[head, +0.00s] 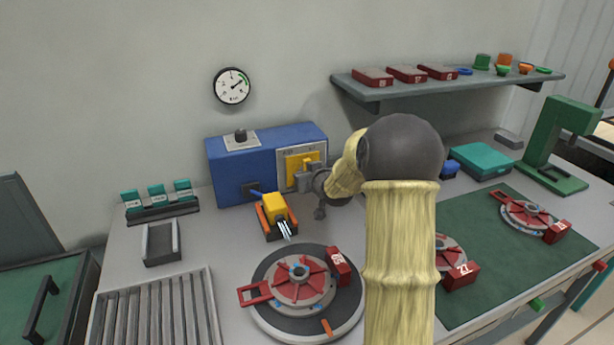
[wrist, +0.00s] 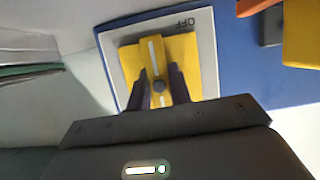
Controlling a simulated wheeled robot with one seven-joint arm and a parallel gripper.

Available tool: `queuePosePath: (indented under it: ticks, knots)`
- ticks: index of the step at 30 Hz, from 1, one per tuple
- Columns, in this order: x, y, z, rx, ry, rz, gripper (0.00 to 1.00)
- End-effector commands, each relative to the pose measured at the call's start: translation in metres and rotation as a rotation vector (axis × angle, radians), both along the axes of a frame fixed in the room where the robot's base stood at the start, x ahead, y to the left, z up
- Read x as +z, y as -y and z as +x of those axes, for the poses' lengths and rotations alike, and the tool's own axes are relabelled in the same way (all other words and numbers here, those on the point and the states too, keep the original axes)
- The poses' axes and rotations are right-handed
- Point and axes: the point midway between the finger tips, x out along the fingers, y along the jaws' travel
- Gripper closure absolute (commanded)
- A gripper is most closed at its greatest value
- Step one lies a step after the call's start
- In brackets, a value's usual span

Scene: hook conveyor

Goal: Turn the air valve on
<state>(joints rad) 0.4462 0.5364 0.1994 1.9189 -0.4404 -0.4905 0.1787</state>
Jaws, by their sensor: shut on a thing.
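The air valve (head: 293,160) is a yellow piece on a pale plate, on the front of a blue box (head: 228,176). In the wrist view the yellow valve (wrist: 189,50) fills the middle of its plate, with a white stripe on its raised handle (wrist: 153,52). The word OFF shows upside down on the plate, right of the stripe's upper end. My gripper (wrist: 160,88) has its dark fingers on either side of the handle and is shut on it.
A yellow and orange device (head: 273,208) stands in front of the box, left of my gripper. A round fixture (head: 258,311) with red parts lies nearer. A wall shelf (head: 450,88) with red boxes hangs at upper right. A pressure gauge (head: 232,86) is on the wall.

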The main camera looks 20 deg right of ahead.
Motion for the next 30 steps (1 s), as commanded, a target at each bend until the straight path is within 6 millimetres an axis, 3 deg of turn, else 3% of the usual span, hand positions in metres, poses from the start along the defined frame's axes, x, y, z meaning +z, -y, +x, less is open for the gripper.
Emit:
queuePosePath:
  ticks: [1,2,5,17,23,30]
  knots:
    - [-0.003,0.001,-0.001,-0.001,-0.007,-0.001,1.00]
    - [-0.003,0.001,-0.001,-0.001,-0.007,-0.001,0.76]
    - [-0.002,0.001,-0.001,-0.001,-0.006,0.000,0.58]
    - [0.002,0.000,-0.005,0.000,-0.002,0.001,0.58]
    - [0.012,0.000,-0.030,-0.002,-0.001,0.001,0.58]
    - [0.031,0.000,-0.074,-0.002,-0.001,-0.001,0.58]
